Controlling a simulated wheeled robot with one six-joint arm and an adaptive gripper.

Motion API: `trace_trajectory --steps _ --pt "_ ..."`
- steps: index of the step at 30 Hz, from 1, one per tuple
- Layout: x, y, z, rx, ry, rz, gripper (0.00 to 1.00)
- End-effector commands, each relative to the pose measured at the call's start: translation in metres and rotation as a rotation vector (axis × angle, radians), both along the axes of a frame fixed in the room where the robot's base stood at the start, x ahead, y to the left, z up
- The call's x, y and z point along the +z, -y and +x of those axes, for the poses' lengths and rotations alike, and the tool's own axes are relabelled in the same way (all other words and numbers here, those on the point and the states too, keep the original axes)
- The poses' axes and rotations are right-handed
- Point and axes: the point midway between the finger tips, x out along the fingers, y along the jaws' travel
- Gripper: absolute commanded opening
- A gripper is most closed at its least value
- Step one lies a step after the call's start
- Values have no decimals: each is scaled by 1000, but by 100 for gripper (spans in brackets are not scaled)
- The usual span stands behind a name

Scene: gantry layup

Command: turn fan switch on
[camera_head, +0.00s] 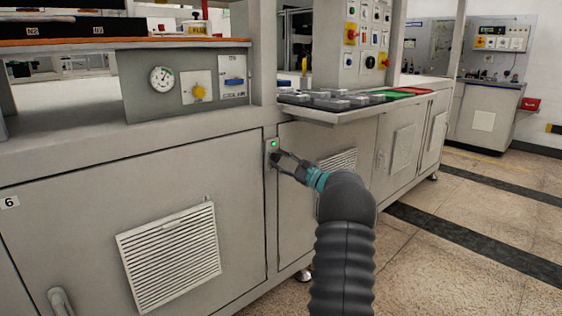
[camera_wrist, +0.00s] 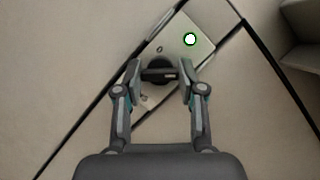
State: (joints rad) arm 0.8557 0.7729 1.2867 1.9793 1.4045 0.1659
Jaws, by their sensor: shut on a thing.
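The fan switch (camera_head: 272,146) is a small light plate on the narrow post between two cabinet doors, with a lit green lamp at its top. In the wrist view the switch plate (camera_wrist: 183,35) lies tilted, with the lit lamp at its upper right and a dark round knob (camera_wrist: 158,68) lower down. My gripper (camera_head: 274,160) reaches the plate just below the lamp. In the wrist view my gripper (camera_wrist: 159,80) has one finger on each side of the knob and is shut on it. The fingers partly hide the knob and the lower plate.
A vented cabinet door (camera_head: 60,215) lies left of the switch. A shelf with grey trays (camera_head: 325,100) juts out above and to the right. A gauge panel (camera_head: 185,85) sits at upper left. The speckled floor (camera_head: 450,240) at right is clear.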

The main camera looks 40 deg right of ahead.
Motion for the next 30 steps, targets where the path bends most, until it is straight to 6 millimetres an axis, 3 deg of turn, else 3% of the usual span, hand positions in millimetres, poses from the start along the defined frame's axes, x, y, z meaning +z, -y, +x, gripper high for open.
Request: trace_trajectory --steps 16,17,19,30 --pt "0 0 0 -2 -2 25 5" --pt "0 0 0 -2 -2 25 44" --pt "0 0 0 -1 -2 24 62" --pt "-1 1 -2 0 -2 24 65"
